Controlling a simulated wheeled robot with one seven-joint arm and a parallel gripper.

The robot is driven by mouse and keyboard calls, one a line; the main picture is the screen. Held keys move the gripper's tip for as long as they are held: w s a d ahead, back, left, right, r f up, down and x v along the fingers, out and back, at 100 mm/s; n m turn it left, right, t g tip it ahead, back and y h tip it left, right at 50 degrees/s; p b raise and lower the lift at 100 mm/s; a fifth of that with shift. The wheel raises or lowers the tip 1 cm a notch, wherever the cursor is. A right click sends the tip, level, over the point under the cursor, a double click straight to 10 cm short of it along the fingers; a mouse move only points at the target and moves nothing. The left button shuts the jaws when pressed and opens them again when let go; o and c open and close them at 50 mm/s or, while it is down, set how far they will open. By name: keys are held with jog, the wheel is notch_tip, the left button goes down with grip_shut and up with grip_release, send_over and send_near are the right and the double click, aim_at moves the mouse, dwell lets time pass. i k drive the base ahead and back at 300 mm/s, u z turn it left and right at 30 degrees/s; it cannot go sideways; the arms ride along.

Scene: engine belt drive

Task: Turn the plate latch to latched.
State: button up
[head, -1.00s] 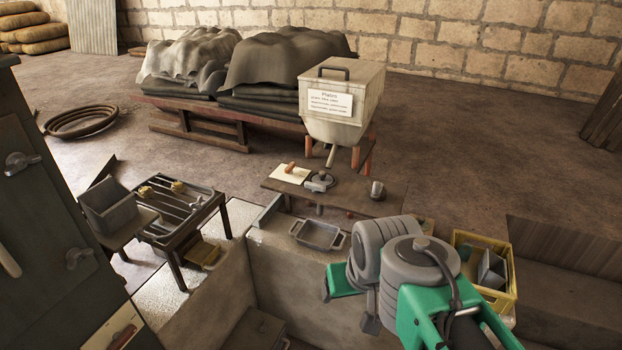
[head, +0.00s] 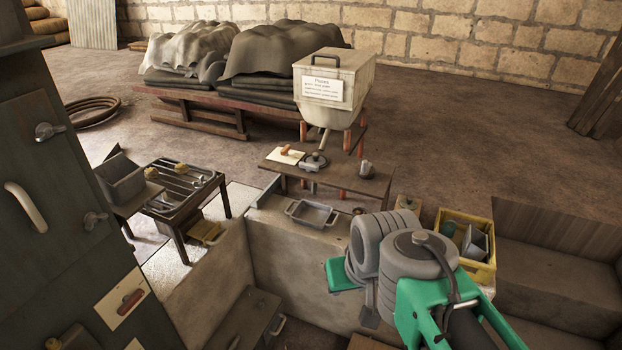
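A cream plate (head: 110,312) with a red-brown handle (head: 130,301) is on the dark cabinet at the lower left. The handle slants from lower left to upper right. A similar cream plate (head: 279,153) with an orange handle (head: 291,151) lies on the low wooden table. I cannot tell which is the plate latch, nor read a latched position on either. My arm, green and grey, is at the lower right, far from the cabinet plate. The fingertips of my gripper are not clearly seen, and I cannot tell whether it is open.
The dark cabinet (head: 60,240) with metal handles fills the left side. A slatted rack (head: 185,190), a grey tray (head: 312,214) on a stone block, a yellow crate (head: 483,272) and a labelled hopper (head: 335,88) stand around. The floor behind is mostly clear.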

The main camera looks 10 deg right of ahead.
aim_at(309, 167)
jog(key=z, duration=0.8)
jog(key=i, duration=0.45)
jog(key=u, duration=2)
